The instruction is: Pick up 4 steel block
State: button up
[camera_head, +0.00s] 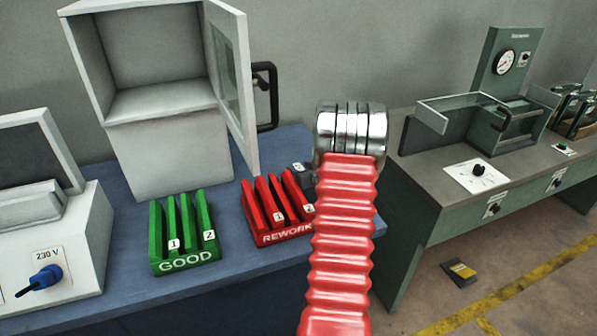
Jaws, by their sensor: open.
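I cannot pick out any steel block marked 4 in the head view. A small dark grey object (303,175) with a pale mark sits behind the red rack, partly hidden by my arm; I cannot tell what it is. My arm rises in front of the bench as a red ribbed sleeve ending in a shiny metal joint. My gripper's fingers do not show; they are hidden beyond that joint.
A green GOOD rack (185,256) and a red REWORK rack (283,233) stand on the blue bench (225,272). An open-door cabinet (165,150) stands behind. A green station (515,110) and a box of dark green-edged parts (580,108) are right.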

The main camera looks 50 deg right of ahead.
jog(key=shift+c, duration=0.7)
grip_shut()
